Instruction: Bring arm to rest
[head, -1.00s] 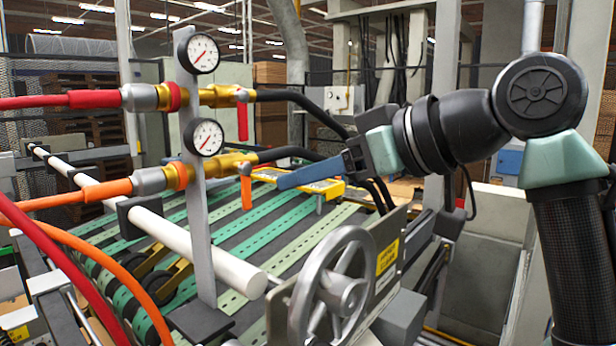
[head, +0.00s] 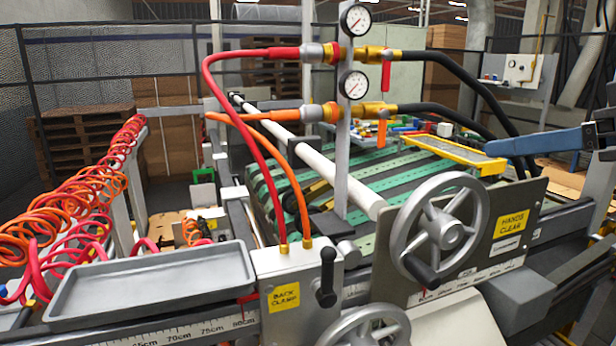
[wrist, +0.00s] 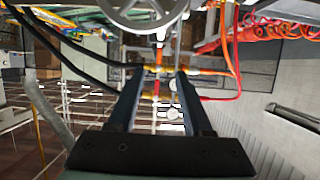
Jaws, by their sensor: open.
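My gripper (head: 545,143) shows at the right edge of the head view as blue fingers pointing left, level with the yellow-edged tray. In the wrist view my gripper (wrist: 156,75) has its two blue fingers apart with nothing held between them. The rest of my arm is mostly outside the head view. The grey handwheel (head: 440,228) stands to the left of and below my gripper. Two pressure gauges (head: 355,20) sit on an upright post, with red and orange valve handles beside them.
A grey tray (head: 150,285) lies empty at front left. Coiled red and orange hoses (head: 85,195) hang at left. Black hoses (head: 465,85) curve down near my gripper. A yellow-edged tray (head: 455,153) and small coloured parts sit over the green slatted belt (head: 375,185).

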